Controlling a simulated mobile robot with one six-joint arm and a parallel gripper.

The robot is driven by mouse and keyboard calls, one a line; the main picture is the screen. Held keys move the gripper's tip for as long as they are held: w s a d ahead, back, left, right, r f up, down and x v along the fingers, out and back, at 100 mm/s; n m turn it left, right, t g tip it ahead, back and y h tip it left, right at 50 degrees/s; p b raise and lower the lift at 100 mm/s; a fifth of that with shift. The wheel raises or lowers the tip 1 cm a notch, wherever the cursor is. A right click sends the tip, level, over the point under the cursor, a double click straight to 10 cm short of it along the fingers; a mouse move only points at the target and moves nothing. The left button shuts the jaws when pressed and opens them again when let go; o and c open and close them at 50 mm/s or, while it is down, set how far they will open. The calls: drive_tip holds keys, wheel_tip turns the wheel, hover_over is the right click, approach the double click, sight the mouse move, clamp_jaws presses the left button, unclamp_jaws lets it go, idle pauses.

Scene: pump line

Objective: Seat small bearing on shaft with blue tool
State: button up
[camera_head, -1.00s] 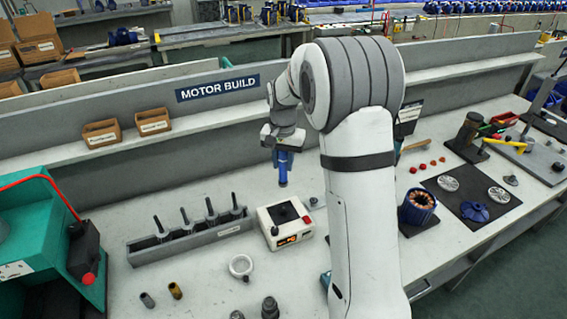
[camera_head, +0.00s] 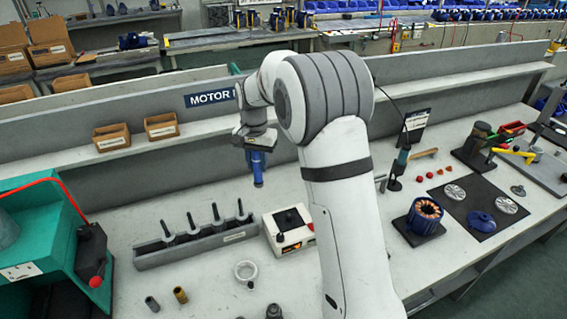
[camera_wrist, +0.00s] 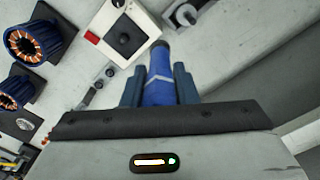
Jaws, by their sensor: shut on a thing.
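My gripper (camera_head: 257,152) is shut on the blue tool (camera_head: 258,172) and holds it hanging upright above the bench, behind the white box and the rack. In the wrist view the tool (camera_wrist: 159,80) sits between the two blue fingers (camera_wrist: 158,88), its dark end pointing away. Several upright dark shafts (camera_head: 215,213) stand in a grey rack (camera_head: 150,259), left of and nearer than the tool. The tool is apart from them. I cannot pick out the small bearing for certain; a pale ring (camera_head: 245,271) lies on the bench in front of the rack.
A white box with a black top (camera_head: 289,229) stands right of the rack. Small cylinders (camera_head: 180,295) stand in front. A green machine (camera_head: 40,240) is at left. A copper-wound stator (camera_head: 425,214) stands at right. A low back wall and shelf (camera_head: 130,149) run behind.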

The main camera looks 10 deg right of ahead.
drive_tip(key=a+f+b, duration=0.3)
drive_tip(key=a+f, duration=0.1)
drive_tip(key=a, duration=0.2)
drive_tip(key=shift+w+a+f, duration=0.2)
drive_tip(key=shift+w+f, duration=0.05)
drive_tip(key=shift+w, duration=0.1)
drive_tip(key=shift+f+b, duration=0.65)
drive_tip(key=shift+f, duration=0.2)
idle(1.9)
drive_tip(key=shift+f+b, duration=1.85)
drive_tip(key=shift+f, duration=1.15)
drive_tip(key=shift+s, duration=0.1)
drive_tip(key=shift+r, duration=0.1)
wheel_tip(320, 180, up, 8)
drive_tip(key=p, duration=0.5)
drive_tip(key=shift+r+p, duration=0.15)
drive_tip(key=shift+p, duration=0.15)
